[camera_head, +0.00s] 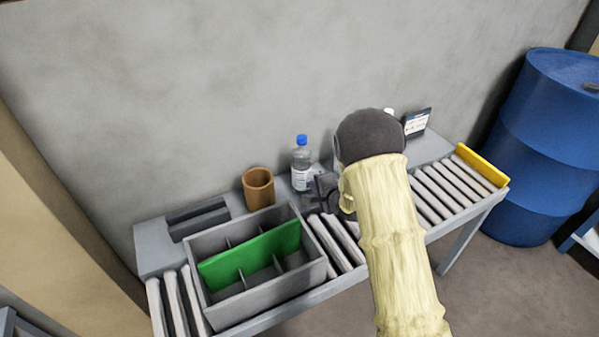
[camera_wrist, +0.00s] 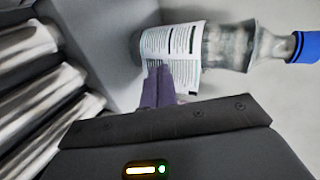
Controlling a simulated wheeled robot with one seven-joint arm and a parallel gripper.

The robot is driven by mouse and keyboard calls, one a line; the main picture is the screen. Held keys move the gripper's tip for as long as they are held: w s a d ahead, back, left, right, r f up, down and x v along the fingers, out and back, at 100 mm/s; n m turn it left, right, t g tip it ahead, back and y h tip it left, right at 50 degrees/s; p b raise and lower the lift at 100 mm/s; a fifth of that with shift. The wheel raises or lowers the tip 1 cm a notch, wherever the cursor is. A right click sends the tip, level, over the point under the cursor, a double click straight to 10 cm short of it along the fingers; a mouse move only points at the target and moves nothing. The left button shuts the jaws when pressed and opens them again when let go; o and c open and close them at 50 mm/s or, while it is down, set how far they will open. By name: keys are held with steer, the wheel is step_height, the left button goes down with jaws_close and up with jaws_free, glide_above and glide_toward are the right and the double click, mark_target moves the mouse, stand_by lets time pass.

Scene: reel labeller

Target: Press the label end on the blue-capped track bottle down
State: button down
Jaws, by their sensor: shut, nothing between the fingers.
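The blue-capped bottle (camera_head: 301,163) stands upright at the back of the bench, clear with a white label on its lower part. In the wrist view the bottle (camera_wrist: 228,46) lies sideways across the top, its blue cap at the right edge. Its printed label (camera_wrist: 182,42) faces the camera, and one edge of it appears to stand out near the fingers. My gripper (camera_wrist: 158,78) is shut and empty, its fingertips at the label's lower edge in the picture. I cannot tell whether they touch it. In the head view my gripper (camera_head: 318,190) is partly hidden behind my arm, right beside the bottle.
A brown cup (camera_head: 258,188) stands left of the bottle. A grey divided crate (camera_head: 262,309) with a green panel (camera_head: 236,262) sits on the rollers (camera_head: 337,240). A small display (camera_head: 417,123) and yellow end stop (camera_head: 482,166) are at right. A blue drum (camera_head: 548,150) stands beyond.

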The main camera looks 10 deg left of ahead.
steer(key=shift+w+a, duration=0.2)
steer(key=shift+w, duration=0.25)
stand_by(0.5)
steer(key=shift+a, duration=0.15)
steer(key=shift+w+p, duration=0.1)
steer(key=shift+p, duration=0.2)
stand_by(1.2)
stand_by(0.7)
steer(key=shift+w+a+p, duration=0.15)
steer(key=shift+w+p, duration=0.1)
steer(key=shift+p, duration=0.5)
stand_by(4.0)
